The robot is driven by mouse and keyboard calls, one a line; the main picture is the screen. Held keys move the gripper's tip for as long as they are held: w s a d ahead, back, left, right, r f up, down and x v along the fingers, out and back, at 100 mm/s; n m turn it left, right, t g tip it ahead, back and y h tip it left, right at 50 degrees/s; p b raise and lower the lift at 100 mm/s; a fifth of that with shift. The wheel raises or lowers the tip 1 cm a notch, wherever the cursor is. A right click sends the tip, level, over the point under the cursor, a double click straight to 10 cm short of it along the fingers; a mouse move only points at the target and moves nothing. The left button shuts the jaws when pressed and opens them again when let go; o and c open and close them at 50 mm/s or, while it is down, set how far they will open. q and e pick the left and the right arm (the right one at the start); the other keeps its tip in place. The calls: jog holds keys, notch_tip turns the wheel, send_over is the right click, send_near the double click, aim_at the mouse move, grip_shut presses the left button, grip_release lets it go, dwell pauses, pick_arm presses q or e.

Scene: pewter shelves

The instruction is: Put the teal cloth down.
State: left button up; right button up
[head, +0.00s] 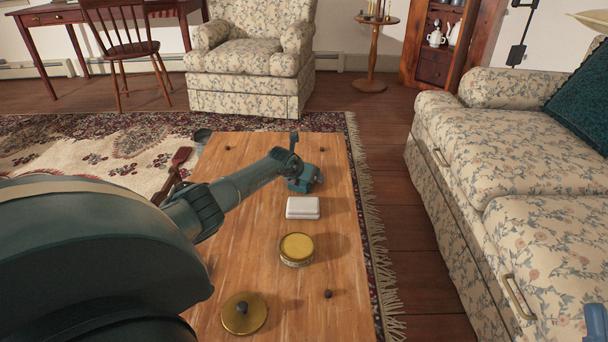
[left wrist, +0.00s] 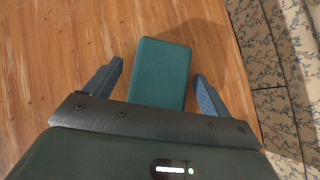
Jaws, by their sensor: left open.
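The teal cloth (left wrist: 162,68) shows in the left wrist view as a flat, folded rectangle over the wooden table. My left gripper (left wrist: 159,72) is open, with one blue finger on each side of the cloth and a visible gap at both sides. The near end of the cloth is hidden behind the gripper's body. In the head view my left arm reaches over the table to a small teal shape (head: 304,178) near its far right part; cloth and hand are hard to tell apart there. A blue tip at the lower right edge looks like part of my right gripper (head: 597,322).
A floral sofa (head: 500,150) is to the right, an armchair (head: 250,60) behind.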

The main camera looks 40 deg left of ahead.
pick_arm(q)
jog(key=shift+s+r+p, duration=0.15)
jog(key=shift+r+p, duration=0.25)
jog(key=shift+p, duration=0.05)
jog(key=p+v, duration=0.3)
jog(key=shift+s+r+p, duration=0.1)
jog(key=shift+r+p, duration=0.15)
jog(key=shift+p, duration=0.05)
jog(key=p+v, duration=0.4)
jog(key=v, duration=0.4)
jog(key=shift+p, duration=0.35)
pick_arm(e)
jog(key=f+m+g+h, duration=0.1)
jog(key=f+h, duration=0.1)
jog(key=s+f+m+g+h, duration=0.1)
jog(key=f+m+h, duration=0.1)
jog(key=f+h, duration=0.1)
jog(key=shift+s+d, duration=0.15)
pick_arm(q)
jog(key=shift+s+d+f, duration=0.1)
